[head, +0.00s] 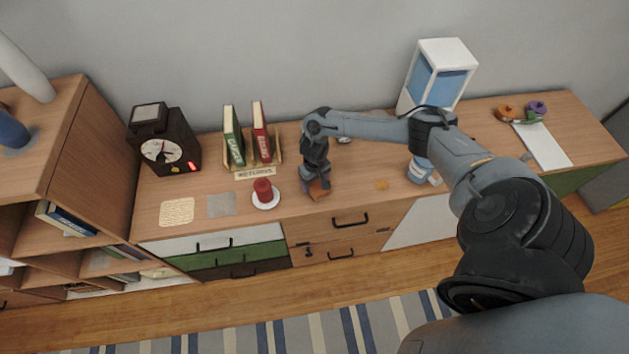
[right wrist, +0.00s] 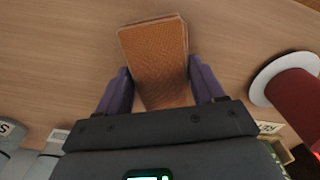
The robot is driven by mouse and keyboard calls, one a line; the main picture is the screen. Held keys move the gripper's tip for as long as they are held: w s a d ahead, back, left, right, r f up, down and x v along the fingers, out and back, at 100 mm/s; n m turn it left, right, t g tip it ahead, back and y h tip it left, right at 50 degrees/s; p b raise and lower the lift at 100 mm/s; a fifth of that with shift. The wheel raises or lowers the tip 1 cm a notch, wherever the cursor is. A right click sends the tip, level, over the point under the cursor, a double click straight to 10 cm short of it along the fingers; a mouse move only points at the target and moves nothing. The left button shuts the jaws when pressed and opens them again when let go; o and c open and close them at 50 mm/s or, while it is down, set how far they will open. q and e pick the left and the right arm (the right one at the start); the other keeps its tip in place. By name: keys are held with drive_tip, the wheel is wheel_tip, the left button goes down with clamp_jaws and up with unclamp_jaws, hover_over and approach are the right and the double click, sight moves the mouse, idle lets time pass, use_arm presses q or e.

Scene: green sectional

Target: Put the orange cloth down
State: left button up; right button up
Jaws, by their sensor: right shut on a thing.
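The orange cloth (head: 319,193) is a small folded, textured square above or on the sideboard's wooden top, near its front edge. It also shows between purple fingers in the right wrist view (right wrist: 155,58). My right gripper (head: 316,187) points down and is shut on the cloth; in the right wrist view a finger (right wrist: 163,88) stands on each side of it. I cannot tell whether the cloth touches the wood (head: 355,185). My left gripper is not in view.
A red cup (head: 263,188) on a white saucer (head: 266,203) stands close left of the gripper. Further left lie a grey square (head: 221,204) and a cream square (head: 177,212). Books (head: 234,137) stand behind.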

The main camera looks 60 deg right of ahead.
drive_tip(key=shift+f, duration=0.15)
drive_tip(key=o, duration=1)
